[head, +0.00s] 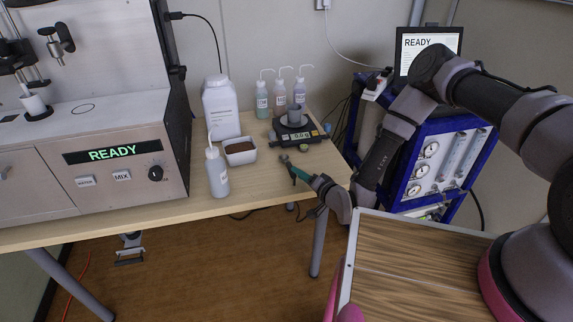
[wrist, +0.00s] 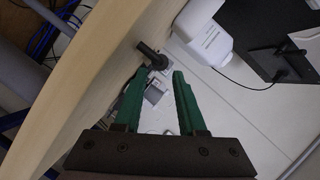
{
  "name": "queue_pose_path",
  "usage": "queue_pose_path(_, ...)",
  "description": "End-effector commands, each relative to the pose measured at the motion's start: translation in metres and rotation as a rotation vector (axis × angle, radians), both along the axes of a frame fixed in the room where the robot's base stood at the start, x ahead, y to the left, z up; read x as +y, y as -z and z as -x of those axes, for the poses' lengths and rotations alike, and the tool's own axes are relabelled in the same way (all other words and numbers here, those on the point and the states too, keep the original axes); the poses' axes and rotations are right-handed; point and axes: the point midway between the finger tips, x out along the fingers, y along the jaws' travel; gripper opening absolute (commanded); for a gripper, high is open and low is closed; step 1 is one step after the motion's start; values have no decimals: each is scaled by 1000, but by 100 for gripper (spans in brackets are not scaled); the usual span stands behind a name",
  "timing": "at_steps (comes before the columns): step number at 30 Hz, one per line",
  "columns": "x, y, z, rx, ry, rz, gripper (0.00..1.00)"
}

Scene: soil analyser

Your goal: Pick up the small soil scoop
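My gripper (head: 297,172) reaches in from the right over the front right part of the table, its green fingers pointing toward the tabletop items. The wrist view shows its two green fingers (wrist: 163,85) apart, with a clear gap between them. A small dark object with a short handle (wrist: 150,54), which looks like the scoop, lies just past the fingertips, nearer the left finger. It does not appear gripped.
A white tray of brown soil (head: 240,158) and a wash bottle (head: 217,172) stand left of my gripper. The scale (head: 297,133) is behind it, with several wash bottles beyond. A large white container (head: 221,108) stands behind the tray. The analyser (head: 125,150) fills the left.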

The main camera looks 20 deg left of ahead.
Motion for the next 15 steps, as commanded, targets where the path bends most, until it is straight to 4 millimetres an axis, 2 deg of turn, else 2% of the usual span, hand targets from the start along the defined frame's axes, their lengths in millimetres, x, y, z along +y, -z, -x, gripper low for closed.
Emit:
queue_pose_path(5, 10, 3, -8, -1, -2, 0, 40)
queue_pose_path(15, 44, 13, -35, -2, -1, 1, 40)
